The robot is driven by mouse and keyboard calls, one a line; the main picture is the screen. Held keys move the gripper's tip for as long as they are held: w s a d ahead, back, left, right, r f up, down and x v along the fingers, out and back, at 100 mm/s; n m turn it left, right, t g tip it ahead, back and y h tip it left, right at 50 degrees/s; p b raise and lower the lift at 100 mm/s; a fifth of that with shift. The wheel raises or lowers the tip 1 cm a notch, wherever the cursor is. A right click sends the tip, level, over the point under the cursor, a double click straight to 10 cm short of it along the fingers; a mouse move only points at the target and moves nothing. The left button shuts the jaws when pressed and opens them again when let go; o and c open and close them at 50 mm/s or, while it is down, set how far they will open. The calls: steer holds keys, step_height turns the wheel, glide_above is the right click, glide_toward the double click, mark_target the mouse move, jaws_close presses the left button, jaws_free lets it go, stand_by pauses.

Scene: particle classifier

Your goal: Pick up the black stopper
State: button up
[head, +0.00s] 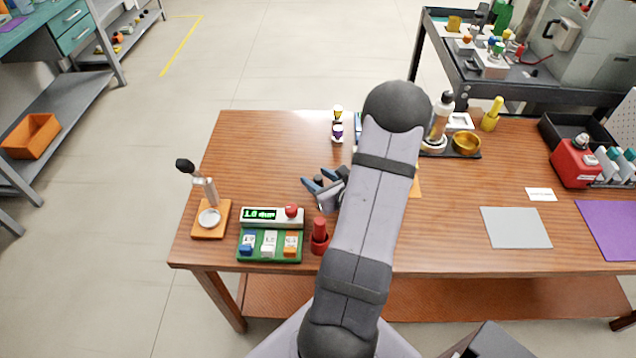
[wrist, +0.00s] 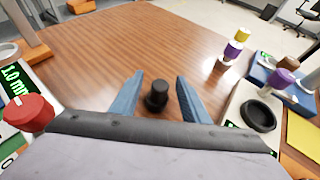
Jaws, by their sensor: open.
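The black stopper (wrist: 157,97) stands upright on the wooden table (wrist: 180,40) in the wrist view. In that picture it sits between the two blue fingers of my gripper (wrist: 160,78), with a gap on each side. The fingers are open and hold nothing; how high they are above the stopper is hard to tell. In the head view my gripper (head: 317,180) is low over the table's left half, and I cannot make out the stopper there.
The green-based "1.0 mm" unit (head: 270,248) and a red cylinder (head: 319,236) stand near the front edge. An orange-based stand (head: 222,232) is at left. Purple-and-yellow vials (head: 337,132) stand behind my gripper. The table (head: 260,140) is clear at the back left.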

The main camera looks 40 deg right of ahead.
mark_target(318, 177)
jaws_close()
steer(key=shift+r, duration=0.1)
steer(key=shift+r+p, duration=0.3)
steer(key=shift+r, duration=4.7)
